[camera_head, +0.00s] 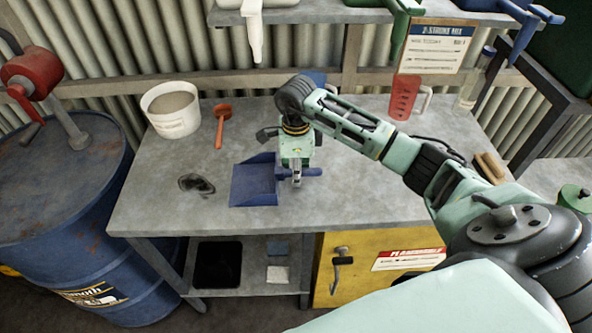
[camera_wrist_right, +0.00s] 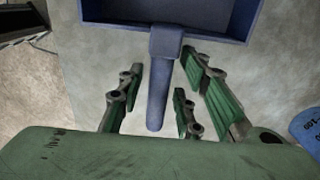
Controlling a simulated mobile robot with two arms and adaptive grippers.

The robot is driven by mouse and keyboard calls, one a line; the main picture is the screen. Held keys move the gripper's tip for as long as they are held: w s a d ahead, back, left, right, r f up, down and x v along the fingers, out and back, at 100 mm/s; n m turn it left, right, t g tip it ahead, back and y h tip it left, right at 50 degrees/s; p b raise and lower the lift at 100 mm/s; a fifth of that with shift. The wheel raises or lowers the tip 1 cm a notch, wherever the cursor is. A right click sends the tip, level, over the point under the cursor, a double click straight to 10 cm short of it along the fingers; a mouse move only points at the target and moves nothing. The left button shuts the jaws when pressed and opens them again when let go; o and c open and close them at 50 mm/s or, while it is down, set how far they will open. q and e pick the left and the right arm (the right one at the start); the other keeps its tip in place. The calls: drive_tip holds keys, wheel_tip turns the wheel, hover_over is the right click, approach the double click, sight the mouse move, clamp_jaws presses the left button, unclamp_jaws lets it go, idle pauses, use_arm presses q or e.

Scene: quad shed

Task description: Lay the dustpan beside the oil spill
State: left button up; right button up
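The blue dustpan (camera_head: 253,184) lies flat on the grey workbench, its pan to the left and its handle (camera_head: 313,172) pointing right. The dark oil spill (camera_head: 196,184) is on the bench just left of the pan, with a small gap between them. My right gripper (camera_head: 297,178) is over the handle, pointing down. In the right wrist view the handle (camera_wrist_right: 157,95) lies between the open fingers of the gripper (camera_wrist_right: 160,85), with space visible on both sides. The pan (camera_wrist_right: 165,15) is cut off at the top there. My left gripper is in no view.
A red measuring jug (camera_head: 404,97) is at the back right, a brown brush (camera_head: 489,166) at the right. A blue drum (camera_head: 65,200) stands left of the bench. The front left bench top is clear.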

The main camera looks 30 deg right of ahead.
drive_tip(key=shift+r, duration=0.15)
wheel_tip(320, 180, up, 12)
drive_tip(key=b, duration=0.3)
idle(0.4)
idle(0.4)
